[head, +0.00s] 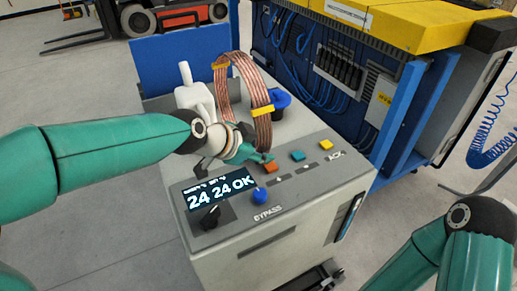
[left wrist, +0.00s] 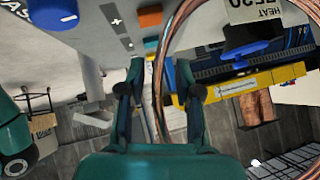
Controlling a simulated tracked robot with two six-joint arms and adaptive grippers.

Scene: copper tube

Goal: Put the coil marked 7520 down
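The copper coil (head: 222,98) is a ring of several tube turns with yellow ties. It stands upright over the top of the grey machine (head: 293,215). In the left wrist view its tubes (left wrist: 158,66) run down between the fingers, beside a tag (left wrist: 253,32) reading HEAT 7520 upside down. My left gripper (head: 250,156) is at the coil's lower part, its fingers (left wrist: 160,75) partly closed around the tubes. Whether the coil's underside touches the machine is hidden. Of my right arm only links show at the lower right; its gripper is out of view.
The machine's panel has a display (head: 220,192) reading 24 24 OK, a blue knob (head: 259,195) and colored buttons close to the gripper. A white fitting (head: 195,95) and a blue round part (head: 280,100) flank the coil. A blue cabinet (head: 345,75) stands behind.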

